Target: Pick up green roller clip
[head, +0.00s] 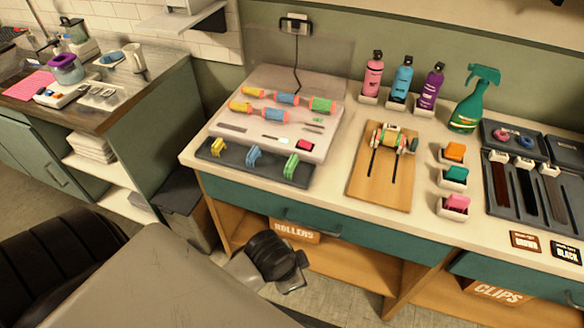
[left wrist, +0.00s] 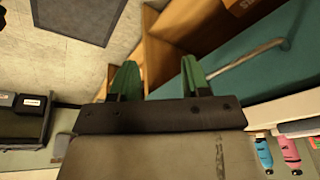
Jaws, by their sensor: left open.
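The green roller clip (head: 291,167) stands at the right end of a dark narrow tray (head: 227,163) along the front of the counter. A blue clip (head: 253,157) and a yellow clip (head: 217,148) stand to its left in the same tray. My left gripper (left wrist: 159,80) shows in the left wrist view with its two green fingers apart and nothing between them. It is off the front of the counter, below its top, apart from the clip. In the head view its fingers cannot be made out. The clip is not visible in the left wrist view. My right gripper is not in view.
Behind the tray, a pale board (head: 270,128) holds several coloured rollers. Bottles and small colour blocks stand farther right. A teal drawer (head: 350,235) with a handle fronts the counter.

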